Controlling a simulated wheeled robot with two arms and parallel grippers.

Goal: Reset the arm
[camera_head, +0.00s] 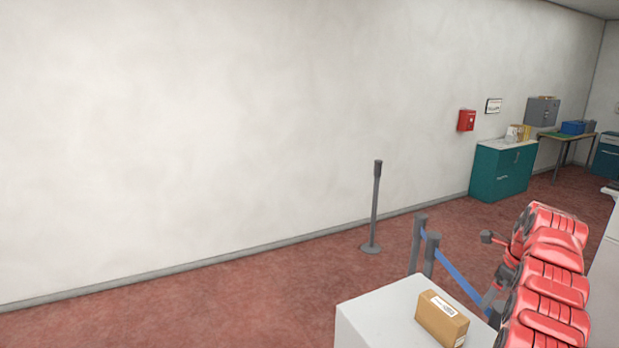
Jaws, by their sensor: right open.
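My right arm (545,275), red and folded, stands at the right edge of the head view. Its dark gripper (492,266) points left from the arm, open, with nothing seen between its fingers; part of it is hard to make out against the arm. A brown cardboard box (442,320) with a white label lies on a white counter (378,318) below and to the left of the gripper, apart from it. My left gripper is not in view.
Dark barrier posts (417,245) with a blue belt (458,280) stand behind the counter. A lone post (375,205) stands near the wall. A teal cabinet (502,172) and a table (566,137) are farther back. Red floor (250,290) at left is clear.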

